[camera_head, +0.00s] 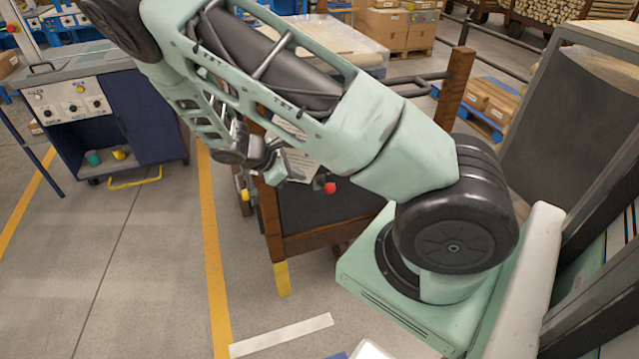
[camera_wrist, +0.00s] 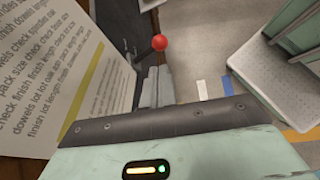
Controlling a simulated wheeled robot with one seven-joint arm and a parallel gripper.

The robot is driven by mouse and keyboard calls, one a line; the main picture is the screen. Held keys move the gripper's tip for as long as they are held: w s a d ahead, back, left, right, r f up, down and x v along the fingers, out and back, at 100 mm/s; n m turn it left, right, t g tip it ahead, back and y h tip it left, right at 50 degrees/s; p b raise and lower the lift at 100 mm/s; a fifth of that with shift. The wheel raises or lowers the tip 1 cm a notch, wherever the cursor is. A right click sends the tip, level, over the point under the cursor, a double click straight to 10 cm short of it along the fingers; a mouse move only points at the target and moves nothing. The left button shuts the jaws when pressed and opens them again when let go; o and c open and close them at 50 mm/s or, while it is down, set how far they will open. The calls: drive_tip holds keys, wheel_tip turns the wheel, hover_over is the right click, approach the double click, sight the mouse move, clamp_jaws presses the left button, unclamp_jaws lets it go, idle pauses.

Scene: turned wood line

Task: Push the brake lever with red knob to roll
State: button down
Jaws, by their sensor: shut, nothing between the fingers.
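The red knob (camera_head: 330,188) shows in the head view against a dark panel of a brown wooden-framed unit, just right of my gripper (camera_head: 275,172). In the wrist view the red knob (camera_wrist: 159,43) sits on a thin dark lever (camera_wrist: 144,56) that slants toward a dark panel at left. My gripper (camera_wrist: 156,80) is shut and empty. Its grey fingertips point at the lever and lie just below the knob in that picture. I cannot tell whether they touch it. No roll marking is readable, and the lever's base is partly hidden.
A printed sheet (camera_wrist: 50,75) is close on the left in the wrist view. A yellow knob (camera_head: 245,194) shows left of the unit (camera_head: 320,240). A blue cabinet (camera_head: 120,125) stands at the left. Open floor with a yellow line (camera_head: 212,260) lies between.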

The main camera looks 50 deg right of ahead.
sight(326, 188)
drive_tip(key=p+x, duration=0.1)
drive_tip(key=x, duration=0.8)
drive_tip(key=shift+s+d+f, duration=0.1)
drive_tip(key=shift+d+f, duration=0.05)
drive_tip(key=shift+f, duration=0.1)
